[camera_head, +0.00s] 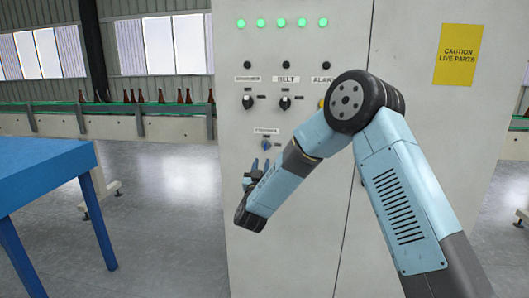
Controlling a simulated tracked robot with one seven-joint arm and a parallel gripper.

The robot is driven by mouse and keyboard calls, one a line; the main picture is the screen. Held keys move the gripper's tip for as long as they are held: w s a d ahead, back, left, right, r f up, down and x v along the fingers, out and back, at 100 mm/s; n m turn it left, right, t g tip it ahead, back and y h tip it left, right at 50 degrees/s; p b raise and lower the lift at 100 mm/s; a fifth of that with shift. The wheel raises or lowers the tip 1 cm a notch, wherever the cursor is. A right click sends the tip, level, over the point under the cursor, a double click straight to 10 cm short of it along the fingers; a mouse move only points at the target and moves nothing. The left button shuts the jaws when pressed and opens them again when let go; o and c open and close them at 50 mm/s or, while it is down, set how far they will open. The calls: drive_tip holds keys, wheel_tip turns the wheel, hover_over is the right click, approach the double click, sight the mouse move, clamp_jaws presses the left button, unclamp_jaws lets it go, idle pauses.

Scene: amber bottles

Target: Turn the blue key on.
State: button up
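The blue key (266,144) sits on the front of the grey control cabinet (300,215), below a small label that I cannot read clearly. A short dark mark shows to the right of the key. My gripper (260,164) is just below the key in the picture, and its two fingers point up towards it with a gap between them. The gripper looks empty and apart from the key. Its exact distance from the panel is hard to tell. My forearm covers the panel to the right of and below the key.
Two black knobs (248,102) (285,103) sit above the key, with a yellow control (321,103) partly behind my arm. Several green lamps (282,22) are lit above. A blue table (45,170) stands at left. A conveyor (165,124) with amber bottles (161,96) runs behind.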

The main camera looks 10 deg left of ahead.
sight(266, 146)
drive_tip(key=x, duration=0.8)
clamp_jaws()
idle(0.4)
